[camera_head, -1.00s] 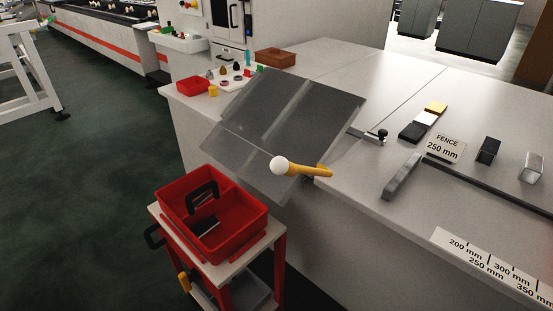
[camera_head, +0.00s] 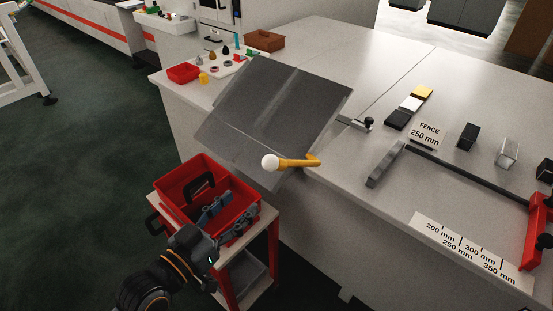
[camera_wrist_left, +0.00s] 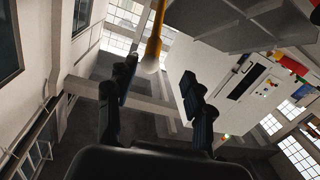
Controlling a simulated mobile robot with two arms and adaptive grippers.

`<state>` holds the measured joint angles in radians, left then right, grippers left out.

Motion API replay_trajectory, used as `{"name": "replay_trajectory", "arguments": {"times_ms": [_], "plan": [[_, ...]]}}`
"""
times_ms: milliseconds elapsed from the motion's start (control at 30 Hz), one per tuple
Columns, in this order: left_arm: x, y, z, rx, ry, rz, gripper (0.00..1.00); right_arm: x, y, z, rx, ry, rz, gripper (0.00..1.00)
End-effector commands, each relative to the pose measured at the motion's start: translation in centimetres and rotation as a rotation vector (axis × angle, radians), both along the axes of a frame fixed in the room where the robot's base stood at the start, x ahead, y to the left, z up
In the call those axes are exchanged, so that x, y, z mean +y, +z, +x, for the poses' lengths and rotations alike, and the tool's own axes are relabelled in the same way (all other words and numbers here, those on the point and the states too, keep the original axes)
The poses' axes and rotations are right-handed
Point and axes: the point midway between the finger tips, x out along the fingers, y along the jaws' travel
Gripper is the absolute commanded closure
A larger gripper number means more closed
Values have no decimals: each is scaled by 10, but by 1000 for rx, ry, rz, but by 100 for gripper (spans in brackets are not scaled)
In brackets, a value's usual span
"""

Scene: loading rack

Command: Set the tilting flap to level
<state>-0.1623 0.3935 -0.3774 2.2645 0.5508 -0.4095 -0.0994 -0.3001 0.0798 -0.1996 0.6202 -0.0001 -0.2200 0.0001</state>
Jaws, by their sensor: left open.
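The tilting flap (camera_head: 285,100) is a dark grey plate at the front left of the light worktop, sloping steeply down toward the front. A yellow lever (camera_head: 297,163) with a white ball knob (camera_head: 270,162) sticks out at its lower right. My left gripper (camera_head: 217,208) is open and empty, over the red tote and below and left of the knob, apart from it. In the left wrist view the lever (camera_wrist_left: 156,30) and knob (camera_wrist_left: 149,65) show at the top, beyond and between the open fingers (camera_wrist_left: 158,78). My right gripper is not seen.
A red tote (camera_head: 180,180) with black handles stands on a small red-legged cart below the flap. The worktop (camera_head: 330,60) holds a fence label (camera_head: 428,134), dark and light blocks, and a ruler strip (camera_head: 470,250). Small parts and a red bin (camera_head: 183,73) lie behind the flap.

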Motion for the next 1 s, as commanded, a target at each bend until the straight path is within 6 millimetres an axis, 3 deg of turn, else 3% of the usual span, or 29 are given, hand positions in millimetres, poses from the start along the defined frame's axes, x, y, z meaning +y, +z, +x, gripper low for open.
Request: {"name": "replay_trajectory", "arguments": {"times_ms": [133,700,1000], "plan": [[-7,16,1,-28,-15,-21,48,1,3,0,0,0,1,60],[-75,17,85,-26,-14,-20,48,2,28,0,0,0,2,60],[-90,14,103,-25,-13,-19,48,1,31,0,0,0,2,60]]}}
